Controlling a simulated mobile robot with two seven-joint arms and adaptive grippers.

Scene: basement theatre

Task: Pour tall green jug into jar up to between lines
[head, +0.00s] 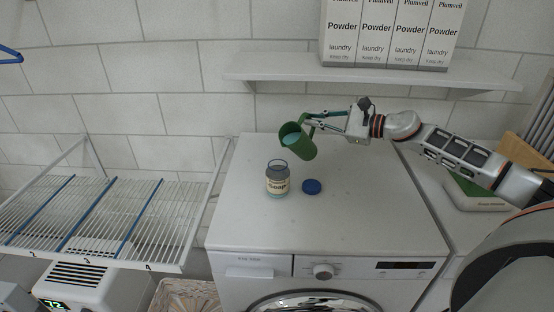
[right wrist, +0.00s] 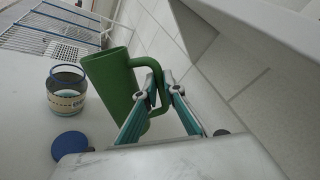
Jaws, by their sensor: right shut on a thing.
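The tall green jug (head: 300,144) is held in the air above and slightly right of the jar, tilted with its mouth toward the left; pale liquid shows inside. My right gripper (head: 318,122) is shut on the jug's handle. In the right wrist view the jug (right wrist: 112,92) hangs from the gripper (right wrist: 160,92). The jar (head: 278,180) stands upright and open on the washing machine, with a label and some bluish liquid low in it. No stream of liquid is visible. The jar's lines cannot be made out. The jar also shows in the right wrist view (right wrist: 67,92). My left gripper is not in view.
A blue lid (head: 312,186) lies right of the jar on the washing machine top (head: 370,215). A wall shelf (head: 290,75) with powder boxes (head: 392,35) is above. A wire drying rack (head: 90,215) is at left. The front of the top is clear.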

